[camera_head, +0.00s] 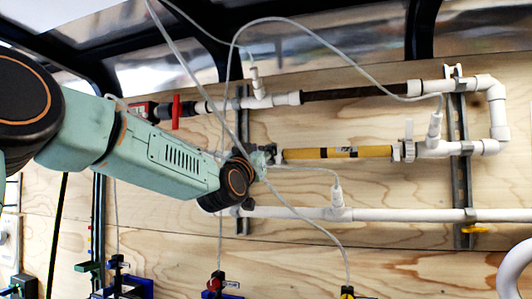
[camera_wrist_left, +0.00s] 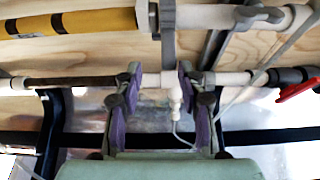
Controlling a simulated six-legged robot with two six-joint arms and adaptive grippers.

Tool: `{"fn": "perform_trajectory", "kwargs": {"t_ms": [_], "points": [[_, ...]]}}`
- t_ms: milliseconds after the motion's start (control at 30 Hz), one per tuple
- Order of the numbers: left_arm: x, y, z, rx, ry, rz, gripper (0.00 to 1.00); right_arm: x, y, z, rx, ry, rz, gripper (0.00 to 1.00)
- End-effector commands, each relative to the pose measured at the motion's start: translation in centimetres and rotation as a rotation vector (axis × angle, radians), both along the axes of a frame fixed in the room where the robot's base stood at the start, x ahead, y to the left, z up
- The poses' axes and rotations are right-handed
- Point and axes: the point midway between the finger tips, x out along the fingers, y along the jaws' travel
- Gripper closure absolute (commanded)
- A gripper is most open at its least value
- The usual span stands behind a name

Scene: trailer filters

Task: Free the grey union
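The yellow filter tube (camera_head: 340,152) with dark bands runs level along the plywood wall. At its right end is a pale union (camera_head: 407,151) beside a white fitting. In the left wrist view, which is turned over, the tube (camera_wrist_left: 75,23) ends at a grey ring-like union (camera_wrist_left: 167,20). In the head view my left gripper and wrist largely hide that end. My left gripper (camera_head: 268,153) is near the tube's left end. In its wrist view the purple-padded fingers (camera_wrist_left: 159,76) are apart, with nothing held; a white tee (camera_wrist_left: 172,88) shows beyond them. My right gripper is not in view.
A dark pipe (camera_head: 350,91) and a red valve handle (camera_head: 176,111) are above the yellow tube. A long white pipe (camera_head: 410,214) runs below. Thin hoses loop across the front of the wall. Dark vertical rails (camera_head: 458,180) hold the pipes.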

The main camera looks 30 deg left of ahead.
Motion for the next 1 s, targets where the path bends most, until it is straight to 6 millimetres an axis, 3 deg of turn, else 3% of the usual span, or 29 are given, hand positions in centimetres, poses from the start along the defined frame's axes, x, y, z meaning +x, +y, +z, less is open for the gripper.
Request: {"fn": "perform_trajectory", "kwargs": {"t_ms": [33,300,700,1000], "points": [[0.8,0.2,0.8,0.002,0.002,0.001,0.60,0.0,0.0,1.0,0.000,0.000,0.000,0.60],[3.2,0.8,1.9,0.000,0.001,0.000,0.60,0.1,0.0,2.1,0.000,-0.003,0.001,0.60],[3.7,0.9,1.9,-0.001,0.001,0.000,0.61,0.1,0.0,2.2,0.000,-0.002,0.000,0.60],[3.7,0.9,1.9,-0.002,0.001,0.001,0.87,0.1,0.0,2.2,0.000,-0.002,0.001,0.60]]}}
